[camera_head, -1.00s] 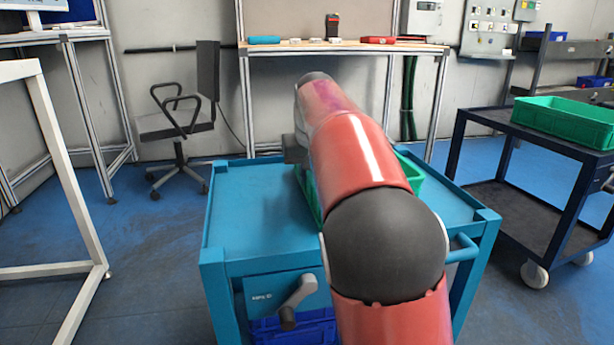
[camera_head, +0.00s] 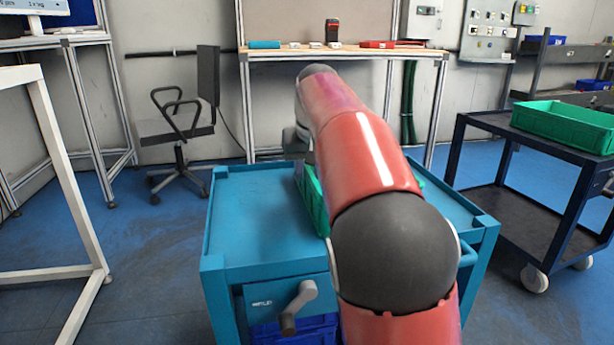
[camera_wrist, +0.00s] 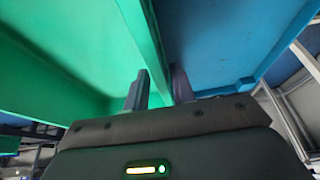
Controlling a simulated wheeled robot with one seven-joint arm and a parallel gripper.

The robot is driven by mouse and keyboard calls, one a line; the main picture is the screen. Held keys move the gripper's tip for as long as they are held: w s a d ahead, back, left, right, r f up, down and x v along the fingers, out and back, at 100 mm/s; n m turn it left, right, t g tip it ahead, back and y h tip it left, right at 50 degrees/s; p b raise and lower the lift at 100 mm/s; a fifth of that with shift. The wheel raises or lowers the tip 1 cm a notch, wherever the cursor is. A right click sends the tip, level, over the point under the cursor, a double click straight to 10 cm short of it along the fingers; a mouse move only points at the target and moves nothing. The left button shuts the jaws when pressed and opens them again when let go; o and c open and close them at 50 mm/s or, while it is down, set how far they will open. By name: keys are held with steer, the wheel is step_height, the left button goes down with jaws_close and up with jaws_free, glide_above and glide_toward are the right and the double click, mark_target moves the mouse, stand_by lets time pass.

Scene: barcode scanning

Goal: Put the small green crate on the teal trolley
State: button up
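The small green crate (camera_head: 314,205) sits on the top of the teal trolley (camera_head: 258,215), largely hidden behind my red arm in the head view. In the wrist view the crate (camera_wrist: 60,50) fills the left side, and the trolley's blue-looking top (camera_wrist: 215,50) is to its right. My gripper (camera_wrist: 159,88) has one finger on each side of the crate's wall, close against it, and looks shut on it. In the head view only a grey part of my gripper shows beside the arm; its fingertips are hidden.
A dark trolley (camera_head: 480,180) with another green crate (camera_head: 568,125) stands at the right. A workbench (camera_head: 350,51) with a scanner (camera_head: 332,30) is behind. A chair (camera_head: 178,130) and a white frame (camera_head: 60,160) are at the left. The teal trolley's left top is bare.

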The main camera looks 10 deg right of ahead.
steer(key=p+v, duration=0.2)
steer(key=v, duration=0.6)
steer(key=shift+r, duration=0.15)
steer(key=shift+s+r, duration=0.2)
steer(key=shift+r, duration=0.15)
steer(key=shift+d, duration=0.1)
steer(key=s+f+p, duration=0.4)
steer(key=s+f, duration=0.2)
steer(key=s, duration=0.9)
steer(key=s+f+t+p, duration=0.1)
steer(key=s+f+p, duration=0.2)
steer(key=s, duration=1.2)
step_height(320, 180, down, 3)
steer(key=shift+s+p, duration=0.2)
steer(key=shift+p, duration=0.2)
